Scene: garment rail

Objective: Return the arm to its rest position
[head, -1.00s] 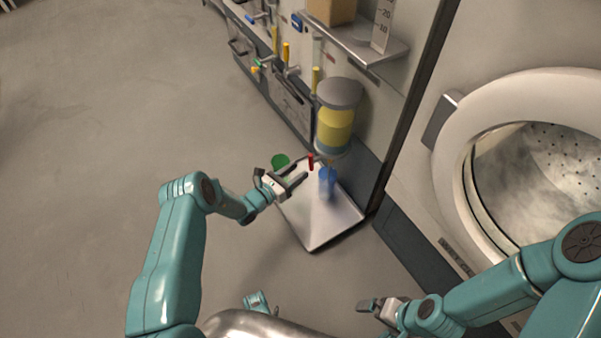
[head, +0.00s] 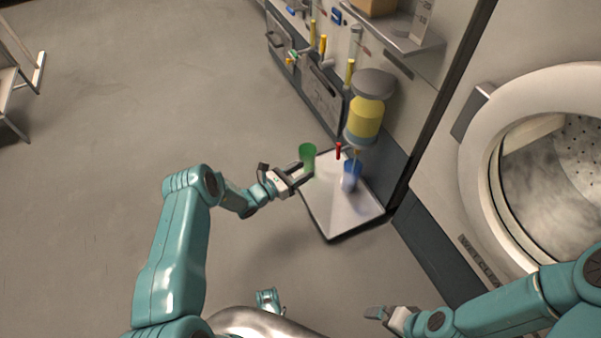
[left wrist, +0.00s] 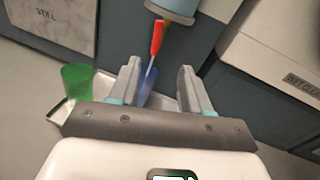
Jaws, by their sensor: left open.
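My left gripper (head: 296,178) is open, with nothing between its fingers, above the left edge of the white tray (head: 340,218). In the left wrist view its two fingers (left wrist: 160,90) stand apart, with a red-handled tool (left wrist: 156,40) and a blue cup (left wrist: 148,84) beyond them. My right gripper (head: 385,315) is low in the head view, in front of the washing machine side; whether its jaws are open is hard to see.
A green cup (head: 308,155) stands at the tray's far left corner, close to my left gripper. A yellow dispenser (head: 367,118) hangs on the wall above the tray. A round machine door (head: 480,180) is at right. The floor at left is clear up to a chair (head: 12,85).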

